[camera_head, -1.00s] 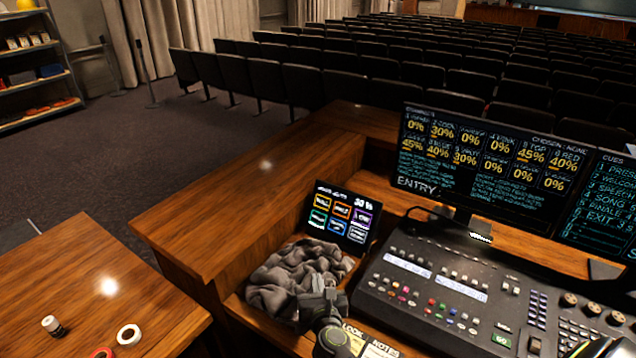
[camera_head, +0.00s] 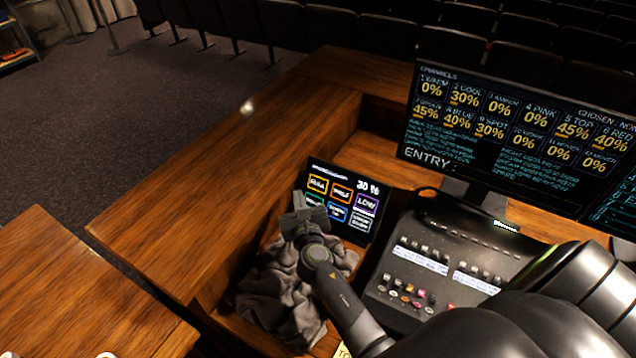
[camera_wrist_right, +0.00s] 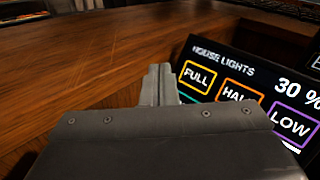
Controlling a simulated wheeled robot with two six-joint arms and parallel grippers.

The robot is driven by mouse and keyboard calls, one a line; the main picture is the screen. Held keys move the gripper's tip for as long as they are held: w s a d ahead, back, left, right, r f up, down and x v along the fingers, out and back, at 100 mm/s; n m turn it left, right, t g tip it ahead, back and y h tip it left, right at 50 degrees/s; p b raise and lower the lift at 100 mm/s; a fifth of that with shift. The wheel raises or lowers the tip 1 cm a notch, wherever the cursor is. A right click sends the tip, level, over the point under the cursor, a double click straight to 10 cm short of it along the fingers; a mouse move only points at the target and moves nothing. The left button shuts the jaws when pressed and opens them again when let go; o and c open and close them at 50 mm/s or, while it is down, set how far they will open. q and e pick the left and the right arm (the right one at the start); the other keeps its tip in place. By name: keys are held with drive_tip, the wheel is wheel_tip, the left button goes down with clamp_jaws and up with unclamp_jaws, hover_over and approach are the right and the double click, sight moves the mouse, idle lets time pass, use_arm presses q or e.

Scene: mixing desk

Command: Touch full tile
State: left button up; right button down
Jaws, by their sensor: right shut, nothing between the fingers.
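The house lights panel (camera_head: 352,226) is a small dark tilted screen reading 30 %, with coloured outlined tiles in two rows. The full tile (camera_head: 318,184) is the yellow-outlined one at its upper left; in the right wrist view the tile (camera_wrist_right: 197,77) reads FULL. My right gripper (camera_head: 299,200) is shut and empty, in front of the panel's left side and covering part of the lower left tile. In the right wrist view its fingertips (camera_wrist_right: 159,72) appear just left of the full tile; I cannot tell whether they touch the panel. My left gripper is out of view.
A crumpled grey cloth (camera_head: 283,295) lies below my right gripper. The mixing desk (camera_head: 425,268) stands right of the panel, under my right arm. A large channel monitor (camera_head: 510,135) stands behind it. The wooden ledge (camera_head: 235,160) left of the panel is clear.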

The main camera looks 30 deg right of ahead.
sight(312, 178)
drive_tip(key=w+d+f+b, duration=0.1)
drive_tip(key=d, duration=0.1)
drive_tip(key=w+d+f+b, duration=0.1)
drive_tip(key=d, duration=0.1)
drive_tip(key=w+d+f+b, duration=0.2)
drive_tip(key=shift+d, duration=0.15)
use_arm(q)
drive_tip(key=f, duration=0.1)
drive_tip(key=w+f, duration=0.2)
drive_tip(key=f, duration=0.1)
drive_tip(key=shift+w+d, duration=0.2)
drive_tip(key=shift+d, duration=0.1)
use_arm(e)
drive_tip(key=shift+w+d+f, duration=0.1)
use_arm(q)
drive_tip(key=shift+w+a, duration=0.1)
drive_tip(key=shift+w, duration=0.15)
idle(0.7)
use_arm(e)
drive_tip(key=shift+d, duration=0.1)
idle(0.3)
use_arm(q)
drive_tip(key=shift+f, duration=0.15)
use_arm(e)
drive_tip(key=shift+w+d+f, duration=0.15)
drive_tip(key=shift+w+d, duration=0.05)
drive_tip(key=shift+d, duration=0.05)
